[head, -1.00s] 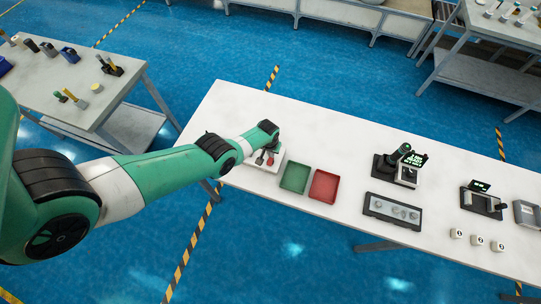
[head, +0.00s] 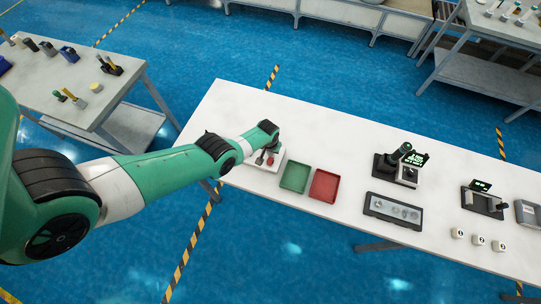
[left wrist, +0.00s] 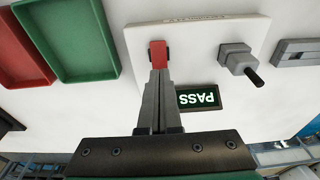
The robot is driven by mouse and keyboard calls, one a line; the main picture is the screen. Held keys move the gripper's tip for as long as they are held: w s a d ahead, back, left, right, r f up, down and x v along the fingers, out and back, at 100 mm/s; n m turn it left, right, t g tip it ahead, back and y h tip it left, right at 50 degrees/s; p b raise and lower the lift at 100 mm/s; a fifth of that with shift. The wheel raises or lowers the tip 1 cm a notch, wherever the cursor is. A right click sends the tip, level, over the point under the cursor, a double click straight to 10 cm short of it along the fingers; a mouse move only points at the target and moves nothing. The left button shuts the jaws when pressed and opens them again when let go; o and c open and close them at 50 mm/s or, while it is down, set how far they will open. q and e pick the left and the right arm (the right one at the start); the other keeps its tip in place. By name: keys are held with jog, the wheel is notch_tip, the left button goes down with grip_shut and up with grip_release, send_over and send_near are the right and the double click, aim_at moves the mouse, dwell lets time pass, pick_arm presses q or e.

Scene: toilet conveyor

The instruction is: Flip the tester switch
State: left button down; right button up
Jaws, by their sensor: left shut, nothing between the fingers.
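The tester is a white box (left wrist: 200,32) at the left end of the white table, and it also shows in the head view (head: 257,166), partly hidden by my left arm. In the left wrist view, a red switch (left wrist: 158,52) sits on its top, and a small display (left wrist: 200,97) reads PASS upside down. A grey block with a dark pin (left wrist: 238,60) is beside the switch. My left gripper (left wrist: 159,76) is shut and empty, with its fingertips at the red switch; I cannot tell whether they touch it. My right gripper is in neither view.
A green tray (head: 295,177) and a red tray (head: 325,186) lie right of the tester. Farther right are a black device with a screen (head: 402,168), a dark holder with several round parts (head: 392,210), and small white blocks. Bare tabletop lies behind the trays.

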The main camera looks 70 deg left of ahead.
aim_at(271, 159)
pick_arm(q)
jog(key=shift+f+b, duration=0.9)
jog(key=shift+f, duration=0.1)
jog(key=shift+r, duration=0.15)
notch_tip(271, 159, up, 7)
jog(key=p, duration=0.7)
dwell(0.6)
